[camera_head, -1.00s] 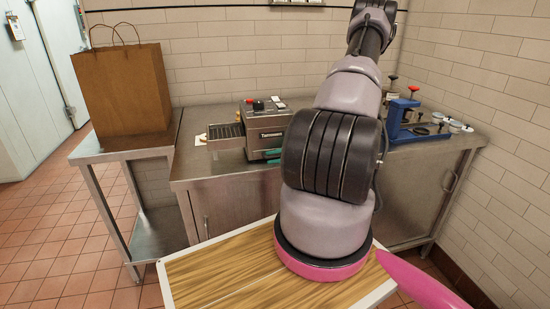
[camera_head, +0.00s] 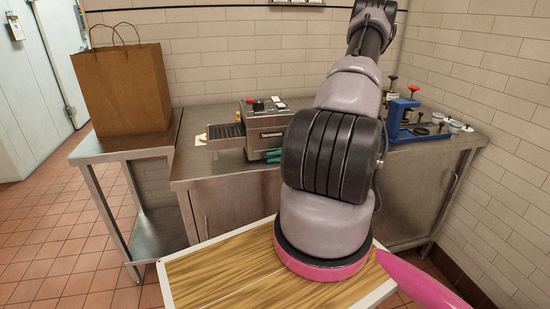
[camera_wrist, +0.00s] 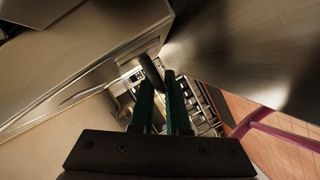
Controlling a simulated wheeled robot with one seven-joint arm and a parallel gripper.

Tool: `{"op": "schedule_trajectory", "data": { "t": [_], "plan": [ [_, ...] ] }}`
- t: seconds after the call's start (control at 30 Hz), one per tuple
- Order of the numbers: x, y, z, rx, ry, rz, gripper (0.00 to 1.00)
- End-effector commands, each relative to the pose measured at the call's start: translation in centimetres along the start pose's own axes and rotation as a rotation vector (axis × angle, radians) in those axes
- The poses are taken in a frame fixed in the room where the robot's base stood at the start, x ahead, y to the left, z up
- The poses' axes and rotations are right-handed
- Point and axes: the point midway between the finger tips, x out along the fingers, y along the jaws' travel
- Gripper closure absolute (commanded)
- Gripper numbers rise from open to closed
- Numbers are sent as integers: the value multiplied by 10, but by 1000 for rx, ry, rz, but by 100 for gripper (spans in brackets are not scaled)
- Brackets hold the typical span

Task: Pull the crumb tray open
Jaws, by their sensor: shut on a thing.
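The conveyor toaster (camera_head: 268,118) stands on the steel counter, with its dark belt (camera_head: 226,131) sticking out to the left. My gripper (camera_head: 272,155) shows only as green fingertips at the toaster's lower front, partly behind my arm. In the wrist view, the two green fingers (camera_wrist: 163,82) are close together, shut on a small grey handle (camera_wrist: 151,69) at the underside of a metal body. I take this to be the crumb tray's handle. The tray itself cannot be made out clearly, nor how far it is out.
A brown paper bag (camera_head: 122,90) stands on a side table at left. A blue stand (camera_head: 402,120) and small cups (camera_head: 457,126) are on the counter at right. A wooden-topped surface (camera_head: 225,276) lies in front, with clear counter (camera_head: 205,168) left of the toaster's front.

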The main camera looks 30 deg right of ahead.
Motion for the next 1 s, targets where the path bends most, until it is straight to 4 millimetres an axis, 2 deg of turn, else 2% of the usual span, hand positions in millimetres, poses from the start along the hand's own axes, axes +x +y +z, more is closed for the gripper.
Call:
{"op": "schedule_trajectory", "data": {
  "t": [0.77, 0.87, 1.0],
  "plan": [
    [-1, -3, -1, -1, -2, -5, 100],
    [-5, -11, -10, 2, -2, -5, 100],
    [-16, -33, -40, 5, -1, -7, 100]
  ]
}}
